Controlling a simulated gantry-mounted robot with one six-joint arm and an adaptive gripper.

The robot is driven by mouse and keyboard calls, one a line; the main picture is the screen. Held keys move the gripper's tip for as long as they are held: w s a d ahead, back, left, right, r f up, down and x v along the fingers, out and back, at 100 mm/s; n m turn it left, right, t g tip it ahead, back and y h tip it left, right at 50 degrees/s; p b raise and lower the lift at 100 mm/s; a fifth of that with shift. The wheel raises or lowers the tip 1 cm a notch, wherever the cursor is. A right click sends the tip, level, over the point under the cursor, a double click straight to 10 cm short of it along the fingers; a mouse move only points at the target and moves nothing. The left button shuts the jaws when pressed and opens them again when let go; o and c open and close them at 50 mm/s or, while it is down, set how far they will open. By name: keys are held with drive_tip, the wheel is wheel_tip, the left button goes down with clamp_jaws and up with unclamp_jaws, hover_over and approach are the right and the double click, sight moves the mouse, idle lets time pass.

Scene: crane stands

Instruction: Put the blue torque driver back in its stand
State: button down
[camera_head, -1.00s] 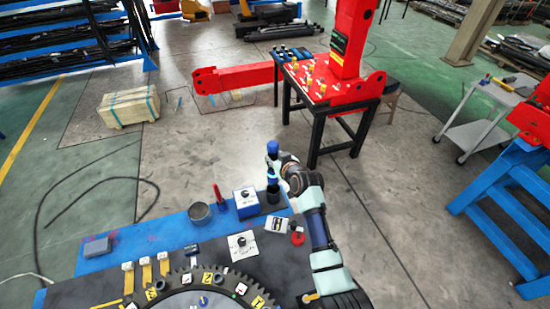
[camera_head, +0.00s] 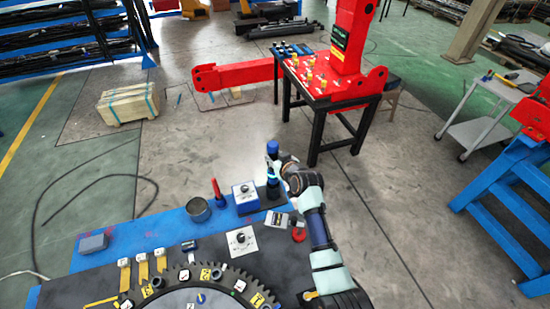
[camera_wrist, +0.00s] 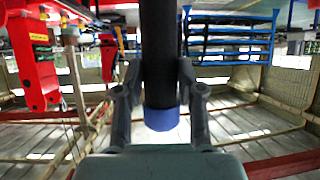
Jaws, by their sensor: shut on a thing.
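The blue torque driver (camera_head: 272,147) stands upright in my gripper (camera_head: 273,167), its blue end cap showing above the fingers in the head view. In the wrist view, my gripper (camera_wrist: 160,95) is shut around the driver's black body (camera_wrist: 159,50), and the blue cap (camera_wrist: 161,118) sticks out toward the palm. A dark stand (camera_head: 272,196) is directly below the driver on the blue strip at the bench's back right corner. The driver's lower end is hard to make out there, so I cannot tell whether it is in the stand or just above it.
A red knob (camera_head: 298,235) and a large gear (camera_head: 205,282) are nearer. Open floor lies beyond the bench.

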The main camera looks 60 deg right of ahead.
drive_tip(key=shift+f+b, duration=2.1)
drive_tip(key=shift+f, duration=0.3)
drive_tip(key=c, duration=0.6)
unclamp_jaws()
drive_tip(key=shift+d, duration=0.1)
drive_tip(key=shift+c, duration=0.2)
drive_tip(key=shift+f, duration=0.25)
drive_tip(key=p+v, duration=0.5)
drive_tip(key=shift+r, duration=0.1)
drive_tip(key=v, duration=1.2)
